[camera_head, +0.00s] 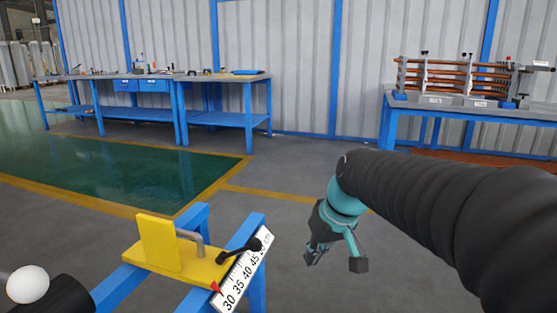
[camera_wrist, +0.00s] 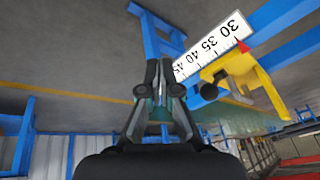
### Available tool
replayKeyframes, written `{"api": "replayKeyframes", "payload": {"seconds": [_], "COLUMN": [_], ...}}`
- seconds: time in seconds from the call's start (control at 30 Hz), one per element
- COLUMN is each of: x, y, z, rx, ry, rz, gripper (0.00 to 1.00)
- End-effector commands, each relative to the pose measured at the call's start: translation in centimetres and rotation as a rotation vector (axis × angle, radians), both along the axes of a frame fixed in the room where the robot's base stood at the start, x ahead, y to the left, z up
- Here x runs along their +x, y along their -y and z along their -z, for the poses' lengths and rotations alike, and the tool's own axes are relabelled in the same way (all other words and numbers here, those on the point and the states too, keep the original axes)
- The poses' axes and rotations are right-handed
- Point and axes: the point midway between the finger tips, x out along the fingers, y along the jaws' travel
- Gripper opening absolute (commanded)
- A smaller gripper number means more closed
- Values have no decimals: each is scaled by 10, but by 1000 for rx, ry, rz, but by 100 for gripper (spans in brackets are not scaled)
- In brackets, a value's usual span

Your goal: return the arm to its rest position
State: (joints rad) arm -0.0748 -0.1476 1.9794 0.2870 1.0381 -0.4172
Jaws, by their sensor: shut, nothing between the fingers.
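My arm (camera_head: 415,195), in a ribbed black sleeve, reaches in from the right edge of the head view. My gripper (camera_head: 335,258), dark with a teal wrist, hangs at its end over bare grey floor. It is to the right of the blue stand and apart from it. In the wrist view, my gripper (camera_wrist: 159,72) is shut and empty, its two dark fingers close together.
A blue stand (camera_head: 257,285) carries a yellow stop (camera_head: 158,243) with a black-knobbed lever and a white ruler (camera_head: 243,270). A blue workbench (camera_head: 228,119) stands at the back left. A rack of rods (camera_head: 455,75) sits on a bench at the right.

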Motion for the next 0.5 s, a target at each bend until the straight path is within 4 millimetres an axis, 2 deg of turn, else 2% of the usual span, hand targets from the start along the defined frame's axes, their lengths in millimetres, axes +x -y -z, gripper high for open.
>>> {"api": "replayKeyframes", "payload": {"seconds": [0.03,0.3,0.5], "x": [-17,-103,-156], "y": [10,56,78], "z": [0,13,14], "rx": [-14,-83,-125], "ry": [-4,19,81], "rz": [63,335,395], "gripper": [0,0,0]}}
